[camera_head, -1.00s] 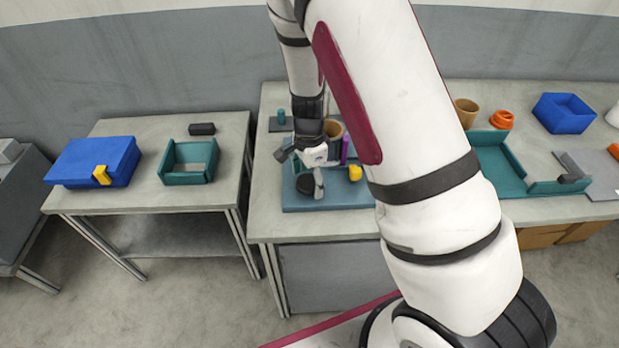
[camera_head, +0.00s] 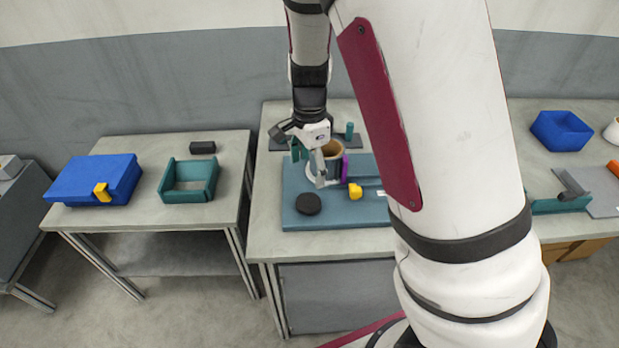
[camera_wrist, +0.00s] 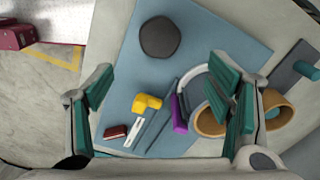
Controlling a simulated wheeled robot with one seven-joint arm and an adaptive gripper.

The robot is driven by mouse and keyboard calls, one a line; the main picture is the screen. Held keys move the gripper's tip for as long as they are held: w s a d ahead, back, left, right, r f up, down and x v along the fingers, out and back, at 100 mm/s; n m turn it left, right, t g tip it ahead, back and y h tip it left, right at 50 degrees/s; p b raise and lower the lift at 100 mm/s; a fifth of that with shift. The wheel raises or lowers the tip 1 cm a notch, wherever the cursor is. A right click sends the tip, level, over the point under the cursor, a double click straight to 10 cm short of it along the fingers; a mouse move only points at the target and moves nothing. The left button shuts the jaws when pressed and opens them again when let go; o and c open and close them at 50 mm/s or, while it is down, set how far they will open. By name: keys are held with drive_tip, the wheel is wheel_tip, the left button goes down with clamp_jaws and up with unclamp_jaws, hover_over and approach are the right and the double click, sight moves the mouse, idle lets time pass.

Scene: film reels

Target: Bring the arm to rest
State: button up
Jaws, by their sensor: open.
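My gripper (camera_head: 308,164) is open and empty above the blue-grey mat (camera_head: 290,218) on the middle table. In the wrist view its two green-padded fingers (camera_wrist: 165,105) stand wide apart. Between and beyond them are a black disc (camera_wrist: 159,37), a yellow piece (camera_wrist: 146,103) and a purple piece (camera_wrist: 179,114). A tan cup (camera_wrist: 211,122) and a white ring (camera_wrist: 194,80) are partly hidden behind the right finger. In the head view the disc (camera_head: 308,204) lies in front of the gripper.
A blue box (camera_head: 95,178) with a yellow latch and a teal tray (camera_head: 172,188) are on the left table. A blue bin (camera_head: 562,131) and a teal piece (camera_head: 560,205) are on the right. My arm hides much of the middle. A floor gap separates the tables.

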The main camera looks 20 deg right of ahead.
drive_tip(key=shift+r, duration=0.35)
drive_tip(key=s+a+r+n+t+y, duration=0.1)
drive_tip(key=s+r+n, duration=0.35)
drive_tip(key=r, duration=0.35)
drive_tip(key=s+a+r+n+t+y, duration=0.1)
drive_tip(key=s+r+n, duration=0.35)
drive_tip(key=r, duration=0.35)
drive_tip(key=s+d+r+n+t+h, duration=0.1)
drive_tip(key=s+r+n, duration=0.5)
drive_tip(key=s, duration=0.7)
drive_tip(key=shift+d+r+n+t+h, duration=0.2)
drive_tip(key=shift+n+t+h, duration=0.3)
drive_tip(key=shift+n+t, duration=0.6)
